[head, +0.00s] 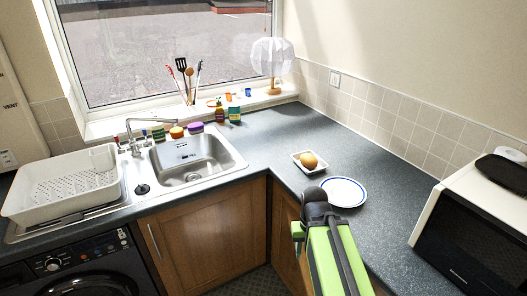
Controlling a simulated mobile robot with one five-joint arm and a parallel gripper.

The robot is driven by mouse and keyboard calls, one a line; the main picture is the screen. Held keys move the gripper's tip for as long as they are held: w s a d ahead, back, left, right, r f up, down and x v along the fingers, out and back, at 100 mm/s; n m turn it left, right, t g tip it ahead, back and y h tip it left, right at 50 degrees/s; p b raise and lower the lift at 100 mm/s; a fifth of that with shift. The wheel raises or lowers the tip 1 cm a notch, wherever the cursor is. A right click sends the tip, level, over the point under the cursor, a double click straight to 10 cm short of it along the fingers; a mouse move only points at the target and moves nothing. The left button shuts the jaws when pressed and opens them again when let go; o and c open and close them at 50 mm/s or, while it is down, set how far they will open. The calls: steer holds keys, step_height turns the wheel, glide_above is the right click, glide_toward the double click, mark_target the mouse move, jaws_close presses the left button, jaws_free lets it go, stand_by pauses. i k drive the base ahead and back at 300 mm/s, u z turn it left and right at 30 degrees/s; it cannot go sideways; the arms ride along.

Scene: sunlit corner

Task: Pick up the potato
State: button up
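The potato (310,161) is a small round brown-orange thing. It rests in or on a small white square dish (298,166) on the dark grey worktop, just behind a white plate with a blue rim (344,192). My arm, green and black, reaches up from the bottom of the head view. Its dark end, my gripper (314,196), is in front of the dish and left of the plate, apart from the potato in the picture. The fingers are too dark and small to make out, so I cannot tell whether they are open.
A black-fronted microwave (478,240) stands at the right. A sink (190,160) and white dish rack (65,185) are at the left. Bottles (235,114), a white lamp (272,58) and utensils (189,80) stand near the window. The worktop (270,140) behind the dish is clear.

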mark_target(308, 160)
steer(key=u, duration=0.8)
steer(key=i, duration=1)
steer(key=u, duration=0.6)
